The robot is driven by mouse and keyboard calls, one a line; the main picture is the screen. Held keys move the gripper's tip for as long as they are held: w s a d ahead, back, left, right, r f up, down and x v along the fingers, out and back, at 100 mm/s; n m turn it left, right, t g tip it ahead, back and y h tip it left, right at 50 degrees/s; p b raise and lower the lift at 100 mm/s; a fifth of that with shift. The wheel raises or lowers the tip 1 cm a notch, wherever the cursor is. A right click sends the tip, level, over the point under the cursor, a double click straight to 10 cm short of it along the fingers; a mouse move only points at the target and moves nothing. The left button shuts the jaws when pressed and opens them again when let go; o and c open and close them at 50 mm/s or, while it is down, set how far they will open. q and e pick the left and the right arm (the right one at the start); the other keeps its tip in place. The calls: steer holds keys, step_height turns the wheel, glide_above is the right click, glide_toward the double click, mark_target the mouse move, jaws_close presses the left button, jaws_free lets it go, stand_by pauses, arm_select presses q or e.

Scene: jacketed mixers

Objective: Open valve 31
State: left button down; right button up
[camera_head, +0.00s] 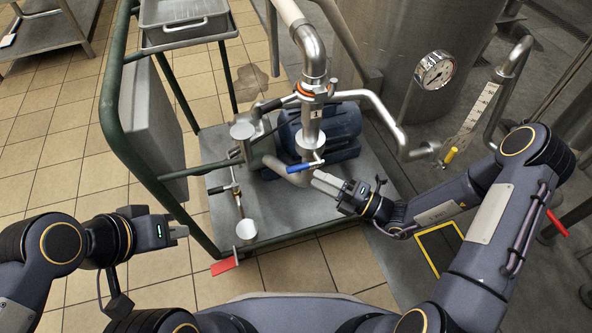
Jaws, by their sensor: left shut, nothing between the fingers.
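A steel pipe valve with a blue lever handle (301,167) sits low on the vertical pipe in the middle. The lever lies roughly crosswise to that pipe. A small white tag (316,113) hangs on the pipe above it; its number is too small to read surely. My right gripper (318,181) is just below and right of the blue lever, fingers pointing left. Whether it touches the lever, and how far its fingers are apart, I cannot tell. My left gripper (184,232) is shut and empty at lower left, away from the pipes.
A blue pump motor (335,132) stands behind the valve on a grey cart plate (215,178). A green cart frame (113,120) rises at left. A steel tank (425,30) with a gauge (435,70) is at right.

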mark_target(296, 167)
steer(key=b+x, duration=0.2)
steer(key=x, duration=0.5)
steer(key=shift+w+a, duration=0.1)
steer(key=shift+a, duration=0.15)
steer(key=shift+r, duration=0.1)
jaws_close()
